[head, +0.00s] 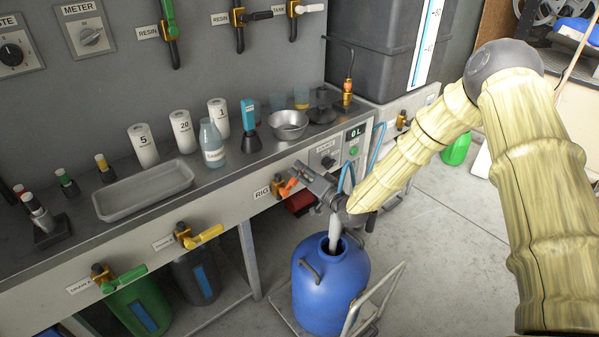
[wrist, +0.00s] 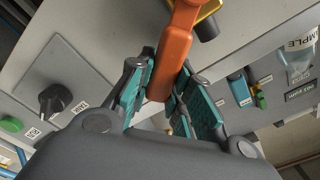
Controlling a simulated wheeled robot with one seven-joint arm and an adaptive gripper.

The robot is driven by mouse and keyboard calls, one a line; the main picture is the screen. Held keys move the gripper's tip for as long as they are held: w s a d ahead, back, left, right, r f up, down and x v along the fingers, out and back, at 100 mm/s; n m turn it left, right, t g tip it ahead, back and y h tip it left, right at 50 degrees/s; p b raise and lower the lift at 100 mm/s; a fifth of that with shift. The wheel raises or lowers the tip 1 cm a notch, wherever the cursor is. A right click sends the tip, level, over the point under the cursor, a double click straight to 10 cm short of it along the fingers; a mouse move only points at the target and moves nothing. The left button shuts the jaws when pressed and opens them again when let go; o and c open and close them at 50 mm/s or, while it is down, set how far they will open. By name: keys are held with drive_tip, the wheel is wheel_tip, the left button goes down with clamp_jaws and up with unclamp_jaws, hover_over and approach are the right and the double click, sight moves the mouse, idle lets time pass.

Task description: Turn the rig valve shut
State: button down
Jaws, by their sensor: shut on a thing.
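The rig valve is on the front panel of the bench, beside a label reading RIG (head: 261,193). It has a brass body (head: 277,187) and an orange handle (head: 289,184). In the wrist view the orange handle (wrist: 174,65) reaches down between the teal finger pads, with the brass body (wrist: 208,18) above it. My gripper (head: 300,177) is shut on the orange handle; in the wrist view its fingers (wrist: 172,95) stand on both sides of the handle. A whitish stream or tube (head: 335,232) shows at the mouth of the blue drum below.
The blue drum (head: 328,288) stands on a cart (head: 372,315) below my gripper. A yellow-handled valve (head: 205,236) and a green-handled valve (head: 125,279) stick out of the panel to the left. A black knob (wrist: 60,100) is near the fingers. Open floor lies right.

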drive_tip(key=shift+f, duration=0.1)
idle(0.3)
drive_tip(key=c, duration=1.3)
unclamp_jaws()
drive_tip(key=shift+d, duration=0.1)
drive_tip(key=shift+r, duration=5)
